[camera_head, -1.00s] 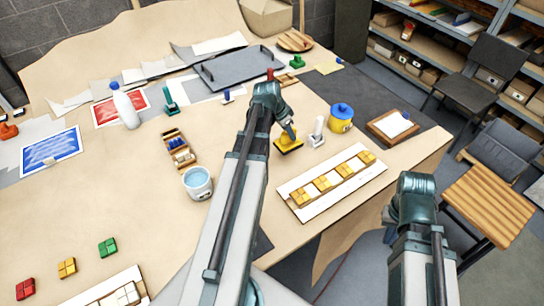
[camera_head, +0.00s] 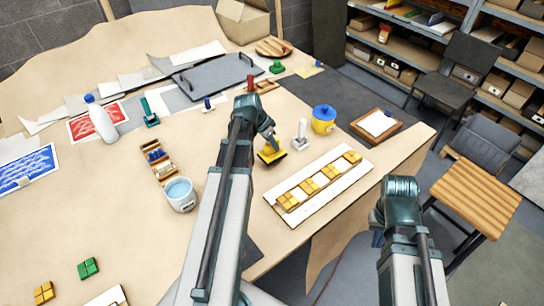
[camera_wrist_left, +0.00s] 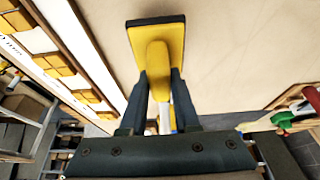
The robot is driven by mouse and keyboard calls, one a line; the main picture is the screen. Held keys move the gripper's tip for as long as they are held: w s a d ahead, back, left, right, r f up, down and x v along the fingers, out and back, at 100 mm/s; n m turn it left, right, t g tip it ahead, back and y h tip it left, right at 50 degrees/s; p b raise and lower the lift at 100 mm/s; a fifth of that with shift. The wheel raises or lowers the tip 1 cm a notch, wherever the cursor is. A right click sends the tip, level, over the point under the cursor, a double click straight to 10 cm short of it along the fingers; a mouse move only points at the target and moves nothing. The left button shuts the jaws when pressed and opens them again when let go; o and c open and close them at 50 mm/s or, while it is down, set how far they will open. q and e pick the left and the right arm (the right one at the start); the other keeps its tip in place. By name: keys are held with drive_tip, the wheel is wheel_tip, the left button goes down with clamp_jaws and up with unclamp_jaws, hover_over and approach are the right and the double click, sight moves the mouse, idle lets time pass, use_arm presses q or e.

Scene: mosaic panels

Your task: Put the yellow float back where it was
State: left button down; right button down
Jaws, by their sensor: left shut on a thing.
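The yellow float (camera_head: 270,156) has a yellow handle and plate with a dark edge. My left gripper (camera_head: 268,137) is shut on its handle. In the left wrist view the float (camera_wrist_left: 172,40) points away from me with its handle between the two fingers (camera_wrist_left: 159,82). I cannot tell whether the float touches the table or hangs just above it. It is left of a small white-handled tool (camera_head: 300,143) and behind the panel with yellow tiles (camera_head: 330,198). Of my right arm only the upper links show at lower right; its fingers are hidden.
A grey tray (camera_head: 221,75) lies at the back. Bare table surrounds the float's left side.

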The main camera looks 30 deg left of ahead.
sight(272, 150)
use_arm(q)
drive_tip(key=shift+f+b, duration=1.75)
drive_tip(key=shift+f, duration=0.05)
drive_tip(key=shift+f, duration=0.2)
drive_tip(key=c, duration=0.6)
unclamp_jaws()
drive_tip(key=shift+r, duration=0.1)
drive_tip(key=shift+c, duration=0.2)
drive_tip(key=shift+p+v, duration=0.6)
drive_tip(key=shift+v, duration=0.15)
drive_tip(key=p+v, duration=1)
drive_tip(key=shift+r, duration=0.4)
